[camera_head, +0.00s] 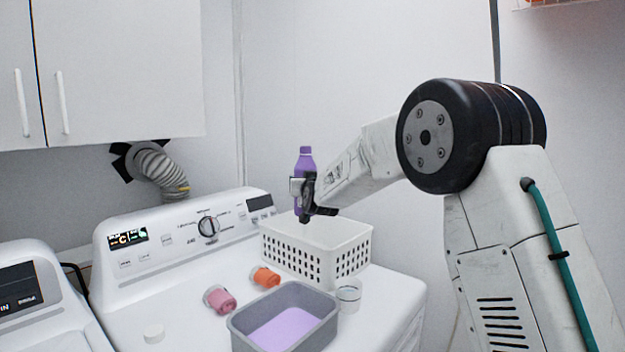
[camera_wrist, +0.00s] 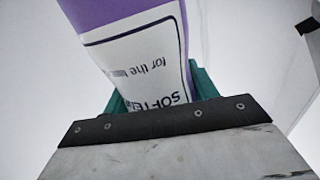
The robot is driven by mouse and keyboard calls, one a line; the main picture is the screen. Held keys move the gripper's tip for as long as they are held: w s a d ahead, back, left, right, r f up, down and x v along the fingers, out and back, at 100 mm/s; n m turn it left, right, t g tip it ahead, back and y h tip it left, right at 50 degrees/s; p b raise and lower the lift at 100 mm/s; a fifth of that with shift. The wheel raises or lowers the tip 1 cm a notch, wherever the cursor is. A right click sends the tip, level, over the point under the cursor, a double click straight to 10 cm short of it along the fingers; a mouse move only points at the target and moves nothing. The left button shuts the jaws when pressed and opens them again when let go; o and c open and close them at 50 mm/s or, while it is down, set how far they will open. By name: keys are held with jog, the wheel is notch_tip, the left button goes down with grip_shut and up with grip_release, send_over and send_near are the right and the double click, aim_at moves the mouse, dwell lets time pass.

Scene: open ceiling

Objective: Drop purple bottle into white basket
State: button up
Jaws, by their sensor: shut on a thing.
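The purple bottle (camera_head: 305,162) is upright in my gripper (camera_head: 306,190), above the white basket (camera_head: 297,261) in the head view. My gripper is shut on the bottle. In the wrist view the purple bottle (camera_wrist: 140,50) fills the upper middle, with its white label facing the camera, and green finger pads show on both sides of it. The basket has perforated walls and stands on the white machine's top; its inside is mostly hidden.
A grey tub (camera_head: 330,325) with purple contents stands in front of the basket. A clear cup (camera_head: 349,294), an orange roll (camera_head: 265,277), a pink roll (camera_head: 220,299) and a white cap (camera_head: 153,333) are nearby. The machine's control panel (camera_head: 190,235) rises behind.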

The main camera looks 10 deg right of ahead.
jog(key=d+f, duration=0.1)
jog(key=d, duration=0.1)
jog(key=shift+w+d+f, duration=0.1)
jog(key=shift+d+f, duration=0.25)
notch_tip(320, 180, down, 3)
jog(key=shift+d, duration=0.15)
jog(key=o, duration=1.1)
